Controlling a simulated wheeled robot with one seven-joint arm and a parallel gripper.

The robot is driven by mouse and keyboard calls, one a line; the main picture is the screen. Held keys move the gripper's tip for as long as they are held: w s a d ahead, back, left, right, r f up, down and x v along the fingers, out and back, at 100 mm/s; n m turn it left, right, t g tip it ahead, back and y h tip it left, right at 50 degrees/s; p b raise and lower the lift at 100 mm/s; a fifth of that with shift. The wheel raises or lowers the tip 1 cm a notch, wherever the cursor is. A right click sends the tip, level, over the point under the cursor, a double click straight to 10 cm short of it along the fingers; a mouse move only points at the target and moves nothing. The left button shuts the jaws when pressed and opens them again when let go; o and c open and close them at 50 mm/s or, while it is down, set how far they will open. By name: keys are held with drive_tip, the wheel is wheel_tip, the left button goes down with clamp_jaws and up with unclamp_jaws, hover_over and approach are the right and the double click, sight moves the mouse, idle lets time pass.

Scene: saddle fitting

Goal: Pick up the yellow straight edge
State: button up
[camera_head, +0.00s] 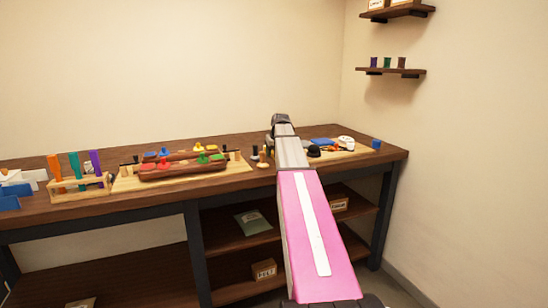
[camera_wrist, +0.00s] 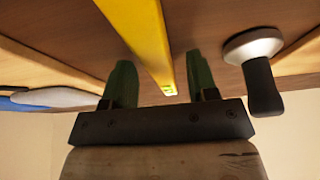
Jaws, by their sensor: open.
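The yellow straight edge (camera_wrist: 143,30) shows in the wrist view as a long flat bar running from the top edge down to its end between my fingers. My gripper (camera_wrist: 160,62) is open, with one green finger on each side of the bar. I see gaps between the bar and both fingers, so it is not clasped. I cannot tell how far the fingertips are above the bench. In the head view my arm reaches over the bench and hides the straight edge and my fingers.
In the wrist view a dark-handled tool with a round metal head (camera_wrist: 256,62) stands close beside the right finger. The bench (camera_head: 230,185) carries a rack of coloured tools (camera_head: 80,182), a board with clamped pieces (camera_head: 125,182) and a right-hand board with small items (camera_head: 358,150).

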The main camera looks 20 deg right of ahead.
clamp_jaws()
idle(0.3)
